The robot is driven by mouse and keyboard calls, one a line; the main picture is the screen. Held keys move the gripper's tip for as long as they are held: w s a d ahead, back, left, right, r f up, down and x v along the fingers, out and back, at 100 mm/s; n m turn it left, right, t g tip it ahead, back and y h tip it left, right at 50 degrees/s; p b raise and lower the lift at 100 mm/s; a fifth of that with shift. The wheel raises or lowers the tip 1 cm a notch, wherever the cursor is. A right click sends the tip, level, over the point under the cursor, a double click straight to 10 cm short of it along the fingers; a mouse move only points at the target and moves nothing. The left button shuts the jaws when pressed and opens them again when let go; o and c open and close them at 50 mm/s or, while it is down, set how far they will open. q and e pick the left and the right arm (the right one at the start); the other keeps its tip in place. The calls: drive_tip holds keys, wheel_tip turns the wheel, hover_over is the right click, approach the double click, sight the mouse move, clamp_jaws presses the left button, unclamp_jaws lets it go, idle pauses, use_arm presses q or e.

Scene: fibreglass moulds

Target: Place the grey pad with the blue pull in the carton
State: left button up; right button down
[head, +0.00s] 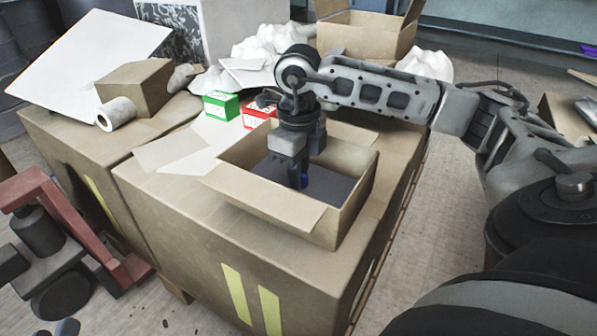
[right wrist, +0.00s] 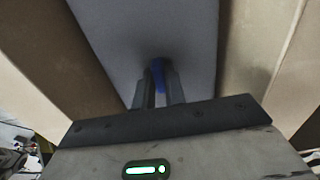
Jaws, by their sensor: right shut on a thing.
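The open carton (head: 362,192) stands on a large cardboard box with its flaps folded outward. The grey pad (head: 334,188) is inside the carton, below the rim, and looks roughly level; I cannot tell whether it touches the bottom. It also shows in the right wrist view (right wrist: 150,35) between the brown carton walls. My right gripper (head: 302,184) points down into the carton, with its fingers shut on the blue pull (right wrist: 158,76) of the pad. The gripper hides part of the pad. My left gripper is not in view.
A green box (head: 221,105) and a red box (head: 259,114) stand behind the carton. A small brown box (head: 136,85) and a white roll (head: 115,114) are at left. Another open carton (head: 365,38) stands at the back. Red-framed equipment (head: 100,215) is on the floor.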

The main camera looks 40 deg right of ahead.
drive_tip(key=shift+f, duration=0.15)
drive_tip(key=c, duration=1.5)
unclamp_jaws()
use_arm(q)
drive_tip(key=shift+f, duration=0.1)
use_arm(e)
drive_tip(key=shift+o, duration=0.2)
